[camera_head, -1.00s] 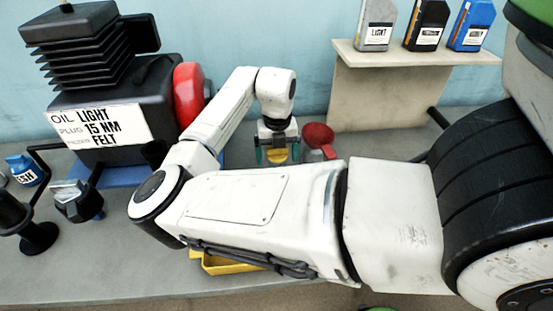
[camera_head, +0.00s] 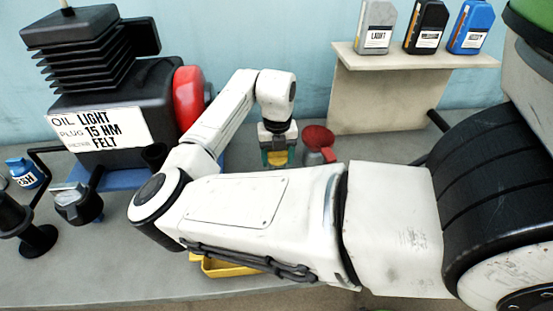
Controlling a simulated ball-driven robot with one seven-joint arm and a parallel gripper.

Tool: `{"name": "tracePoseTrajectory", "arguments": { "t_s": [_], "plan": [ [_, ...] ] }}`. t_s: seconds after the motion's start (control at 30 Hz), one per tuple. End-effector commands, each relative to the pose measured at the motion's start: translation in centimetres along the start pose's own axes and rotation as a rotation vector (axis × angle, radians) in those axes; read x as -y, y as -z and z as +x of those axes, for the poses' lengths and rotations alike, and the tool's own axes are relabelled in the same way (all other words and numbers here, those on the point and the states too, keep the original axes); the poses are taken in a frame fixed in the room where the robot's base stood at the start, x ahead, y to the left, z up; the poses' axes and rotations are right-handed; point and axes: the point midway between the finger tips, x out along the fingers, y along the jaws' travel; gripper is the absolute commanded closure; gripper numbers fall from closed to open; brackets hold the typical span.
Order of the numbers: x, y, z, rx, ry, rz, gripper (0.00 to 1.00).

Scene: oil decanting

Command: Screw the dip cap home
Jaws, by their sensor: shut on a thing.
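My gripper (camera_head: 278,157) hangs fingers down at the back of the bench, between the engine and the shelf. Its green fingers are shut on a small yellow thing, which looks like the dip cap but is mostly hidden between them. The black engine (camera_head: 120,90) stands at the left, with a red disc (camera_head: 188,97) on its right side. A label (camera_head: 97,130) on it reads OIL LIGHT, PLUG 15 NM, FELT. A dark round-mouthed part (camera_head: 154,153) shows at its lower right. I cannot make out the place for the cap.
A red funnel-like thing (camera_head: 318,138) stands just right of the gripper. Grey, black and blue oil containers (camera_head: 425,27) stand on a shelf (camera_head: 400,53). A yellow tray (camera_head: 230,268) lies partly under my arm. A blue can (camera_head: 25,172) and dark tools (camera_head: 77,203) sit at left.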

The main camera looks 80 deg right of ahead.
Motion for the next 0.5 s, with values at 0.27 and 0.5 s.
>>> {"name": "tracePoseTrajectory", "arguments": {
  "t_s": [0.27,0.5],
  "plan": [
    [0.0,0.0,-1.0,0.0,0.0,0.0,0.73],
    [0.0,0.0,-1.9,0.0,0.0,0.0,0.73]
  ]
}}
